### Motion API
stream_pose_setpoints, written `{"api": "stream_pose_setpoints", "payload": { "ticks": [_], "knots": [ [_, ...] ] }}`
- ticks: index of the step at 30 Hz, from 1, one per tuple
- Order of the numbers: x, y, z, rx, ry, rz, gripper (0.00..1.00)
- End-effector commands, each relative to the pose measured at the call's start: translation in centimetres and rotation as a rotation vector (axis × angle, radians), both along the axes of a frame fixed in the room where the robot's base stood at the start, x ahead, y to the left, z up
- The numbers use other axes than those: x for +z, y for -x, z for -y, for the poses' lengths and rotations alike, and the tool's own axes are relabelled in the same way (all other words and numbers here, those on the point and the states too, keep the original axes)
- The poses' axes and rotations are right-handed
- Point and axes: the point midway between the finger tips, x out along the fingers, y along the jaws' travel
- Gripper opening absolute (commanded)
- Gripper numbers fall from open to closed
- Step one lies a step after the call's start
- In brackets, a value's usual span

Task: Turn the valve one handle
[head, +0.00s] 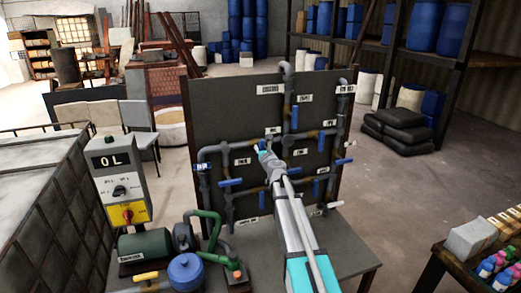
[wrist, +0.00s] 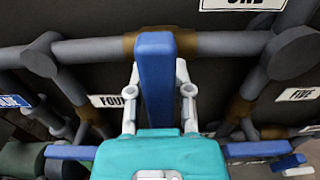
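A blue valve handle (wrist: 155,75) stands out from a brown fitting on a grey pipe in the wrist view. The label above the pipe (wrist: 238,4) is cut off by the frame's top and seems to read ONE. My gripper (wrist: 158,72) has one finger on each side of this handle, and both fingertips appear to touch its edges. In the head view my gripper (head: 263,148) is at the middle of the dark valve panel (head: 225,105) and hides most of the handle.
Labels FOUR (wrist: 115,100) and FIVE (wrist: 301,94) sit lower, near further blue handles. Pipes and other handles surround my gripper. A control box (head: 120,180) stands left of the panel. A green pump (head: 145,245) and blue tank (head: 186,272) stand in front.

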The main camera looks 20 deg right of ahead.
Motion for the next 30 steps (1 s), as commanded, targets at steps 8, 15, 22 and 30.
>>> {"api": "stream_pose_setpoints", "payload": {
  "ticks": [8,15,22,30],
  "knots": [
    [0.00,-0.02,0.03,-0.001,0.001,0.000,0.00],
    [0.00,-0.02,0.03,0.000,0.031,0.001,0.00],
    [-0.03,-0.03,0.00,0.000,0.130,0.002,0.00],
    [-0.05,-0.01,-0.05,0.000,0.339,0.010,0.00]
  ]
}}
